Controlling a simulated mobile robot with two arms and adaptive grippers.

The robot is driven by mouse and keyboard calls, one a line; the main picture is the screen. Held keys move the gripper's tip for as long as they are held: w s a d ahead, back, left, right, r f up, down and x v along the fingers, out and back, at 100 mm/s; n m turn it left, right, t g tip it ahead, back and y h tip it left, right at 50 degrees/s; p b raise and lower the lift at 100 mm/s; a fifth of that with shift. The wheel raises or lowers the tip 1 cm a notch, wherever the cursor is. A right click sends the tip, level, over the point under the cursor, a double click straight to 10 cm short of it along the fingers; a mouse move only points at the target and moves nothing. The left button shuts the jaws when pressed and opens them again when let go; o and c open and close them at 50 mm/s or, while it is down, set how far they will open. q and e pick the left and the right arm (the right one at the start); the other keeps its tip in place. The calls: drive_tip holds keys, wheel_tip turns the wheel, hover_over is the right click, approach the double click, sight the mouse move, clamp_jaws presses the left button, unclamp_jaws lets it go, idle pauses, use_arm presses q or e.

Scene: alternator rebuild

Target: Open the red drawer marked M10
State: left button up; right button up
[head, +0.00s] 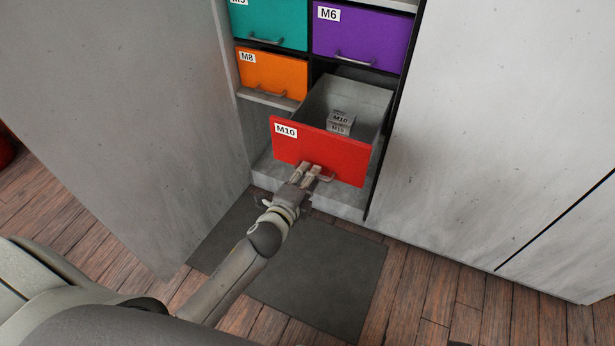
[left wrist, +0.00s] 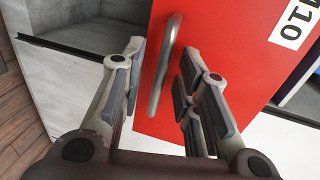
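The red drawer marked M10 (head: 335,152) stands pulled out of the cabinet in the head view, its box open at the top. A small grey box labelled M10 (head: 340,122) sits inside it. My left gripper (head: 308,172) is at the lower part of the red front. In the left wrist view, the curved metal handle (left wrist: 164,68) of the red front (left wrist: 222,55) stands between the fingers of my left gripper (left wrist: 160,88). The fingers are apart, with gaps beside the handle. My right gripper is not in view.
An orange drawer marked M8 (head: 271,75), a teal drawer (head: 270,22) and a purple drawer marked M6 (head: 360,36) are shut. Large grey panels flank the drawers at left (head: 120,110) and right (head: 500,120). A dark mat (head: 325,275) lies on the wooden floor.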

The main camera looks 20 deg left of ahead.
use_arm(q)
drive_tip(key=v, duration=1.2)
idle(0.6)
